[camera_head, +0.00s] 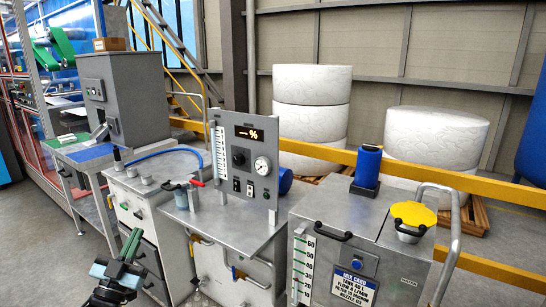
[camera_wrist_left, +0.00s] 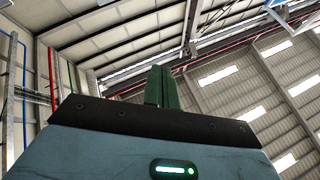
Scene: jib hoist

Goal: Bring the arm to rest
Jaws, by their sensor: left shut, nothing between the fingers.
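My left gripper (camera_head: 133,240) shows at the lower left of the head view, with a teal body and green fingers pointing up. It is in front of the grey cabinets and touches nothing that I can see. In the left wrist view its green fingers (camera_wrist_left: 161,87) stand together, shut and empty, against the ceiling. My right gripper is in neither view.
A control panel (camera_head: 249,160) with a gauge stands on a steel bench (camera_head: 230,232). A grey mixing cabinet (camera_head: 330,262) with a yellow-lidded port (camera_head: 413,214) is on the right. Yellow rails (camera_head: 480,187) and white rolls (camera_head: 311,105) are behind. Grey floor shows at the lower left.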

